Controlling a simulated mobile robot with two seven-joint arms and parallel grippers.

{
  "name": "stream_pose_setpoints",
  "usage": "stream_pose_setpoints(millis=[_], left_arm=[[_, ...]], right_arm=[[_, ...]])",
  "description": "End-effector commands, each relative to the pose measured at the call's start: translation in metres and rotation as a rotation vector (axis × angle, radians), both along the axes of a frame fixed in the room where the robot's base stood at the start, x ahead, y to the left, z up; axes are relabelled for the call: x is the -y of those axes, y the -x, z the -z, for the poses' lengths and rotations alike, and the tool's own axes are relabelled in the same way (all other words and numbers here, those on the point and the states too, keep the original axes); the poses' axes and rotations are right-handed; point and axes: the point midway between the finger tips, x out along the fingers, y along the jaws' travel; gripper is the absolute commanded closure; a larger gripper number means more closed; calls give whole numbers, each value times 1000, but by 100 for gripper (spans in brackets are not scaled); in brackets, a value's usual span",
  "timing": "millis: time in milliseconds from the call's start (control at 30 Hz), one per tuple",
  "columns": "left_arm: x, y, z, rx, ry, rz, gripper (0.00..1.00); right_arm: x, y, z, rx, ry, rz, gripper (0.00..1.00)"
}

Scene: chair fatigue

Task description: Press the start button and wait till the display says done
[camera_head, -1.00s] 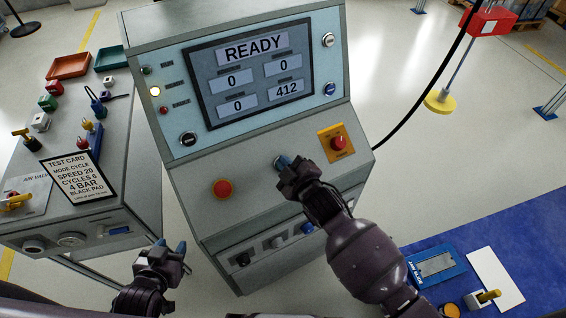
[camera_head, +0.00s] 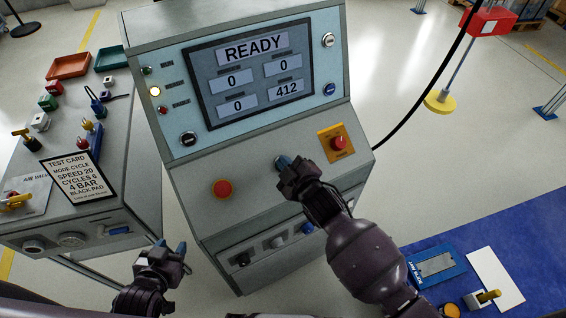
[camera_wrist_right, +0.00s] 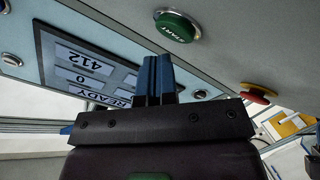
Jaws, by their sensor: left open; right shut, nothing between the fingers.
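The start button (camera_wrist_right: 174,27) is a green round button marked START in the right wrist view. In the head view it is hidden behind my right gripper. The display (camera_head: 253,72) reads READY, with 0, 0, 0 and 412 below; it also shows in the right wrist view (camera_wrist_right: 85,66). My right gripper (camera_head: 283,162) is shut and empty over the sloping control panel. In the right wrist view its blue fingertips (camera_wrist_right: 154,72) are close to the start button, with a visible gap in the picture. My left gripper (camera_head: 171,250) is open and empty, low in front of the console.
A red button (camera_head: 222,188) lies left of my right gripper, and a red emergency stop (camera_head: 338,144) on a yellow plate lies right. A side bench (camera_head: 130,190) at left carries a test card (camera_head: 78,177), trays and small parts.

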Motion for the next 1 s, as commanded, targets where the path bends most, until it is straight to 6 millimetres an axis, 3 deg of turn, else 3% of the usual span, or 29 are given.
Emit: stream_pose_setpoints(millis=[1000], left_arm=[[0,0,4,0,0,0,57]], right_arm=[[-3,-4,8,0,0,0,100]])
